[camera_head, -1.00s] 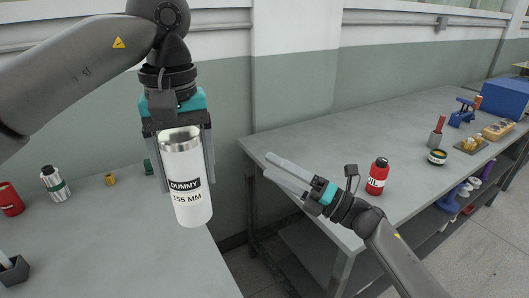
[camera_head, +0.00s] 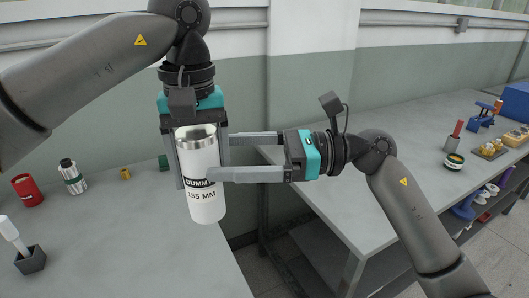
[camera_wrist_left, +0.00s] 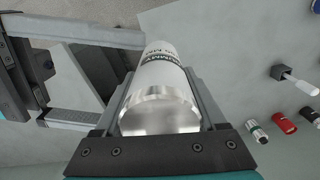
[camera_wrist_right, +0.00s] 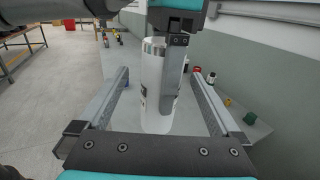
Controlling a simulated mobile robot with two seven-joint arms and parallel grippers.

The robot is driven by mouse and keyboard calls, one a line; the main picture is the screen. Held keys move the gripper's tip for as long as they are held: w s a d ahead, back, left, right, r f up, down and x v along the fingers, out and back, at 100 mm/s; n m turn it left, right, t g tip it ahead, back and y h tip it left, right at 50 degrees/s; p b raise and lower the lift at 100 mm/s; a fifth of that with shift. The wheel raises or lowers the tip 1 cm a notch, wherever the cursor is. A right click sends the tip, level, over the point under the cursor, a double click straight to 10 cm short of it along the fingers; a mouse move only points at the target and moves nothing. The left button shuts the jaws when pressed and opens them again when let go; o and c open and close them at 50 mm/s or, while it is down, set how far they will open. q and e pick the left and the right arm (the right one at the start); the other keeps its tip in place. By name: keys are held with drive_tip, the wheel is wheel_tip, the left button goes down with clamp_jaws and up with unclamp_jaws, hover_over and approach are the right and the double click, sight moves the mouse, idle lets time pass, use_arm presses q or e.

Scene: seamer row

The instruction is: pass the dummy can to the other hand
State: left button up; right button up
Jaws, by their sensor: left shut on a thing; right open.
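The dummy can (camera_head: 205,208) is white with a bare metal top and a black "DUMMY" label. It hangs upright in the air in the head view. My left gripper (camera_head: 199,178) points down and is shut on it, one finger on each side. In the left wrist view the can's metal end (camera_wrist_left: 160,110) faces the camera. My right gripper (camera_head: 224,157) is open and comes in level from the right, its near fingertip overlapping the can's right edge. In the right wrist view the can (camera_wrist_right: 157,90) appears between the open fingers, with clear gaps on both sides.
Below left, a grey bench (camera_head: 120,235) holds a red can (camera_head: 27,190), a silver can (camera_head: 72,177) and a dark holder (camera_head: 31,260) with a white-handled tool. A second bench (camera_head: 330,195) at right carries small tools. A gap separates the benches.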

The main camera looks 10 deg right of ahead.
sight(179, 156)
drive_tip(key=a, duration=0.2)
drive_tip(key=w+a, duration=0.1)
drive_tip(key=a, duration=0.2)
use_arm(q)
drive_tip(key=shift+w, duration=0.1)
use_arm(e)
drive_tip(key=shift+s, duration=0.15)
drive_tip(key=c, duration=1.4)
use_arm(q)
drive_tip(key=o, duration=1.1)
use_arm(e)
drive_tip(key=shift+c, duration=0.6)
use_arm(q)
drive_tip(key=o, duration=0.4)
drive_tip(key=shift+r, duration=0.1)
